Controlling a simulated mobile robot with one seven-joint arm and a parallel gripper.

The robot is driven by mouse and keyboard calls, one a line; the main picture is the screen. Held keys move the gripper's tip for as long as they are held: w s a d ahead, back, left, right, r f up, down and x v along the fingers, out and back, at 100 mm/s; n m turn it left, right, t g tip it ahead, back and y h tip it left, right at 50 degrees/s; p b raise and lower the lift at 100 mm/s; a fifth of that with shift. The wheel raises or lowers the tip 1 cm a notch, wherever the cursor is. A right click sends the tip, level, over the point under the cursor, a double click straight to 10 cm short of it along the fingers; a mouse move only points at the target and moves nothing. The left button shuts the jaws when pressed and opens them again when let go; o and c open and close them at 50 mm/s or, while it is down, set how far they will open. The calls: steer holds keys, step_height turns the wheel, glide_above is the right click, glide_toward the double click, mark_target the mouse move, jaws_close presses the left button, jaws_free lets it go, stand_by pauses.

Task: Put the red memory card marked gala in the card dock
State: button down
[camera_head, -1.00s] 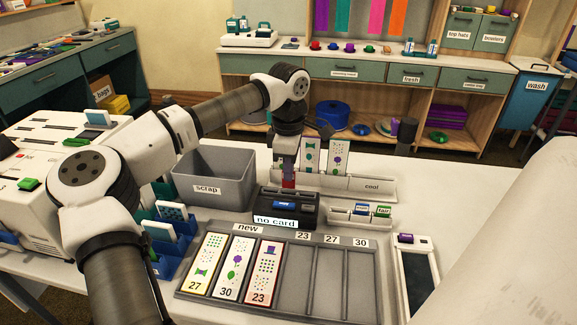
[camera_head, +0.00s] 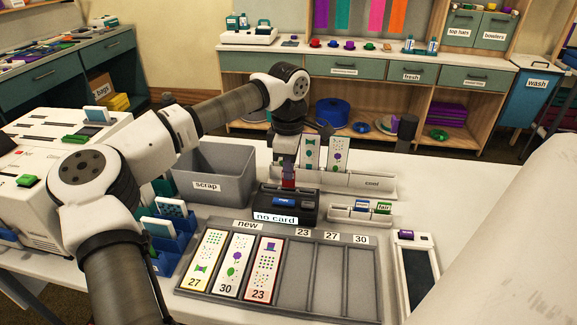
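The card dock (camera_head: 306,208) is a black box on the white table, with a blue patch on its front and a label reading "no card". My gripper (camera_head: 288,168) points down just above the back of the dock. It appears shut on a small red card (camera_head: 288,182), whose lower end is at or just above the dock's top. I cannot tell whether it touches. The gala marking is not readable. A white card rack (camera_head: 347,215) right of the dock holds a blue card (camera_head: 362,205) and a green card (camera_head: 383,208); its left part looks empty.
A grey scrap bin (camera_head: 228,187) stands left of the dock. A grey tray (camera_head: 312,312) with several printed strips lies in front. A white rack marked cool (camera_head: 372,184) holds two upright strips behind. A dark-screened device (camera_head: 417,280) lies at right.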

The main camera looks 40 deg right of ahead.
steer(key=shift+f+b, duration=0.5)
steer(key=shift+f, duration=0.7)
steer(key=c, duration=1.5)
jaws_free()
steer(key=shift+c, duration=0.2)
steer(key=shift+r, duration=0.1)
step_height(320, 180, up, 14)
steer(key=b, duration=0.1)
steer(key=shift+f, duration=0.2)
steer(key=shift+s+f, duration=0.1)
